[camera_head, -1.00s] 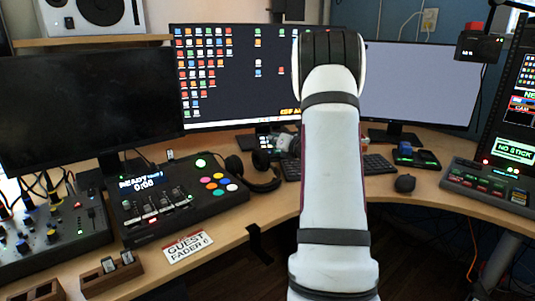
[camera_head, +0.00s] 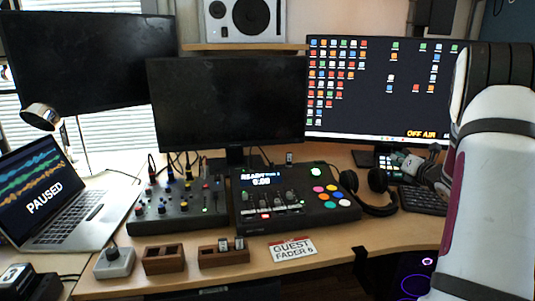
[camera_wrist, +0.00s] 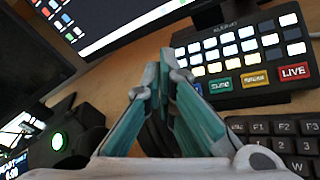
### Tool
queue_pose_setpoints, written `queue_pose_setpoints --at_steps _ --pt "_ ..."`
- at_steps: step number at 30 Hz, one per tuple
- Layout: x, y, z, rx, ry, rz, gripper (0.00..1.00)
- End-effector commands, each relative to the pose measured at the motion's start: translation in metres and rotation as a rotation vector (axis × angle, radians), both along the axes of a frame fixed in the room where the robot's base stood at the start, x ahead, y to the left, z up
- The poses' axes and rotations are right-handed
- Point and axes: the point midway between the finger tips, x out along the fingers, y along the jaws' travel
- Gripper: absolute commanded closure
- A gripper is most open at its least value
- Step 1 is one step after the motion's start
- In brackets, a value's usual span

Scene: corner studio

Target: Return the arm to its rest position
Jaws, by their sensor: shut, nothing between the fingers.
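My arm fills the right edge of the head view. My gripper (camera_head: 407,160) shows just left of it, in front of the large lit monitor. In the wrist view my gripper (camera_wrist: 166,62) has its two teal-padded fingers meeting at the tips, with nothing between them. The fingertips are above the wooden desk, beside a button panel (camera_wrist: 240,50) with lit keys and a red LIVE key. A keyboard (camera_wrist: 280,138) lies at the lower right of the wrist view.
The lit monitor (camera_head: 375,85) stands behind my gripper, and headphones (camera_head: 372,190) lie left of it. A fader console (camera_head: 290,200), a mixer (camera_head: 178,207) and a laptop (camera_head: 55,200) crowd the desk. A GUEST FADER 6 card (camera_head: 292,249) lies near the front edge.

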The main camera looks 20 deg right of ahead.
Motion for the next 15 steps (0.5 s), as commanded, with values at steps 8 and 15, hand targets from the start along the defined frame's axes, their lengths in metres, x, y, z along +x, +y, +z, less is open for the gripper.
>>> queue_pose_setpoints --at_steps 8,15 --pt "0.010 0.016 0.017 0.083 0.001 -0.046 1.00" --pt "0.019 0.090 0.063 0.481 -0.014 -0.280 1.00"
